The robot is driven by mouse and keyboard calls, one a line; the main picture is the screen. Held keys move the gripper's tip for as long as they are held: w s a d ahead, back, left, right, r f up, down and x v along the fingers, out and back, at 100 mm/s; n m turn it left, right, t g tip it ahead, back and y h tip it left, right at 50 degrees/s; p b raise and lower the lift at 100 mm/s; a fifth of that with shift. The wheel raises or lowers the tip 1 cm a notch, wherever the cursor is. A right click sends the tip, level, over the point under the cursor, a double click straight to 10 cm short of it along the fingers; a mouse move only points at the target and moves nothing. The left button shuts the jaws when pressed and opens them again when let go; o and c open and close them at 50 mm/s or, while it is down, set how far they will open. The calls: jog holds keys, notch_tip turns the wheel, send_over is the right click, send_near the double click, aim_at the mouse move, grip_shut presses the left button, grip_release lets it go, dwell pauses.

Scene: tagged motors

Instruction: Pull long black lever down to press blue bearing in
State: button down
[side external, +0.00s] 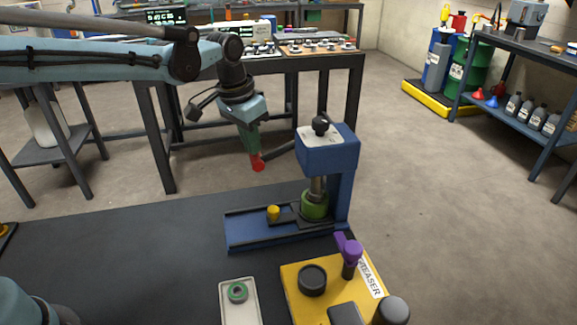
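A blue press (328,155) stands on the dark bench, with a black knob on top and a metal ram below its head. A dark bar (281,150), apparently the long black lever, reaches left from the press head. Under the ram sits a green cylindrical part (314,206); I cannot make out a blue bearing.
In front are a pale tray (240,312) holding a green ring (238,292) and a yellow greaser board (297,270) with a black round cup and a purple-topped part.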

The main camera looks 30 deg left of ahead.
jog(key=shift+f, duration=0.2)
dwell(0.3)
jog(key=shift+f, duration=0.3)
jog(key=w+d+v, duration=0.1)
jog(key=w+v, duration=0.2)
jog(key=v, duration=1.3)
jog(key=shift+w+r, duration=0.2)
jog(key=shift+r, duration=0.6)
dwell(0.5)
jog(key=shift+a, duration=0.1)
jog(key=s+a+f+n+t, duration=0.1)
jog(key=s+a+f+t, duration=0.1)
jog(key=s+f, duration=0.6)
jog(key=s+a+f+n+t, duration=0.2)
jog(key=s+a+f, duration=0.2)
jog(key=s+f, duration=0.4)
jog(key=s, duration=0.3)
jog(key=shift+a+f+t+y, duration=0.2)
jog(key=shift+a+t+y, duration=0.1)
jog(key=shift+a+t, duration=0.1)
